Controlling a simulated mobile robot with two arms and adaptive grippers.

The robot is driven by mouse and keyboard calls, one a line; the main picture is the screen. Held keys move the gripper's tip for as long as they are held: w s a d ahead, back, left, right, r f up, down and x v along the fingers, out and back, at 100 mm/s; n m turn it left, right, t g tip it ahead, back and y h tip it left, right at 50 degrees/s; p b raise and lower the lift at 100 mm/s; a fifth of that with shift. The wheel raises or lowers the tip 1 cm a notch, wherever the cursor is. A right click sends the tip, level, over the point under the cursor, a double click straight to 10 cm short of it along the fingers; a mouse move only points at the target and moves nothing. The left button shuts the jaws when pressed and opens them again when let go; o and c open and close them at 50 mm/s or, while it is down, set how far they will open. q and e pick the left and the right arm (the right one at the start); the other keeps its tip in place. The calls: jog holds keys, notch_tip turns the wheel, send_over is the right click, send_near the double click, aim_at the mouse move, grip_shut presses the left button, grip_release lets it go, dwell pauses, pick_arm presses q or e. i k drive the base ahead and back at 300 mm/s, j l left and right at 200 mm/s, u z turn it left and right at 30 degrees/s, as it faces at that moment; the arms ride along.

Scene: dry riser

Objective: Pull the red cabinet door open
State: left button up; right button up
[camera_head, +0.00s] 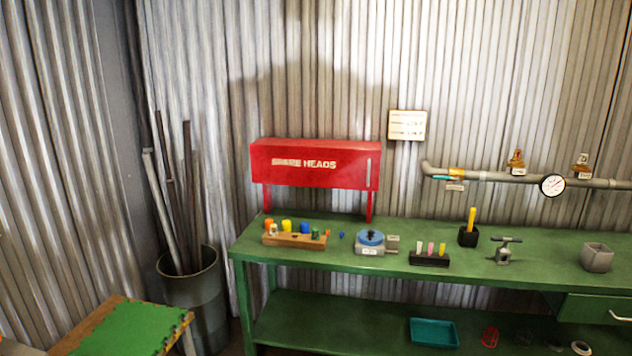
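The red cabinet (285,175) reads "SPARE HEADS" on its front. It stands on red legs at the back of the green workbench, against the corrugated wall. Its door looks shut. A pale vertical handle (368,172) is at the right end of the door front. Neither of my grippers shows in the head view.
The green bench (340,262) holds a wooden block with coloured pieces (295,240), a blue-topped device (370,240) and a black rack (430,258) in front of the cabinet. A bin of pipes (190,285) stands left. A pipe with a gauge (552,185) runs along the wall at right.

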aim_at(334, 164)
jog(key=i+l+z, duration=0.35)
jog(key=i+j+z, duration=0.2)
jog(key=i+z, duration=0.25)
jog(key=i+j+z, duration=0.25)
jog(key=z, duration=0.25)
